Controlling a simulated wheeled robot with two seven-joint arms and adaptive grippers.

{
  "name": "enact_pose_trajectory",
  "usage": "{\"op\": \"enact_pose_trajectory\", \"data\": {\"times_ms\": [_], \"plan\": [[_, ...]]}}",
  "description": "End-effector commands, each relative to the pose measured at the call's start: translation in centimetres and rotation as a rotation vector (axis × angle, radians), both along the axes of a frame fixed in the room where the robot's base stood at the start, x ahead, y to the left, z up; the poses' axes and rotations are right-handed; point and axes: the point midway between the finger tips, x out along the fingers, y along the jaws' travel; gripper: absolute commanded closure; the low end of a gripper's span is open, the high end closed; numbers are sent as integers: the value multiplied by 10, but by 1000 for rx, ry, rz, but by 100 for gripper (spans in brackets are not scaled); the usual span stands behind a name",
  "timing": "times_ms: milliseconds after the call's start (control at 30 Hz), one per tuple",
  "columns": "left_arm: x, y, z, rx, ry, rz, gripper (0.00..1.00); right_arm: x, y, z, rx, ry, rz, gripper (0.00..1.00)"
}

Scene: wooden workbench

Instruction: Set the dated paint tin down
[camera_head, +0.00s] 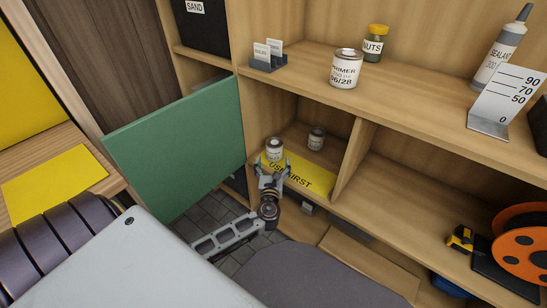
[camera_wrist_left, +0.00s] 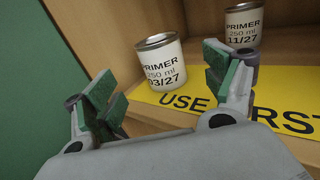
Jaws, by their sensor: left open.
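A white primer tin marked 03/27 (camera_wrist_left: 160,66) stands upright at the left end of the yellow USE FIRST mat (camera_wrist_left: 288,88); it also shows in the head view (camera_head: 274,150). My left gripper (camera_wrist_left: 166,80) is open in front of this tin, its green-padded fingers spread to either side, and the tin appears clear of them. In the head view the gripper (camera_head: 271,174) hides part of the mat (camera_head: 312,178). A second primer tin, marked 11/27 (camera_wrist_left: 242,26), stands behind the mat, to the right (camera_head: 317,139). My right gripper is not in view.
A green door panel (camera_head: 178,150) stands open left of the compartment. A divider (camera_head: 353,158) bounds it on the right. The shelf above holds a primer tin marked 06/28 (camera_head: 345,70), a NUTS jar (camera_head: 375,44) and a sealant tube (camera_head: 502,50).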

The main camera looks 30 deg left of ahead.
Motion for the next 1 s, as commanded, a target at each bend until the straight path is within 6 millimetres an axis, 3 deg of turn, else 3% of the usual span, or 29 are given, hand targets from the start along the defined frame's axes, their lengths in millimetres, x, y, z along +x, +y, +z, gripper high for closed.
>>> {"op": "enact_pose_trajectory", "data": {"times_ms": [200, 800, 1000], "plan": [[-13, -7, 1, -2, -1, -1, 16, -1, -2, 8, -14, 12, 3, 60], [-15, -8, 0, -3, -1, 0, 16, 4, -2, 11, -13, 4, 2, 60], [-21, -9, -7, -95, -7, 15, 16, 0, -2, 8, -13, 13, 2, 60]]}}
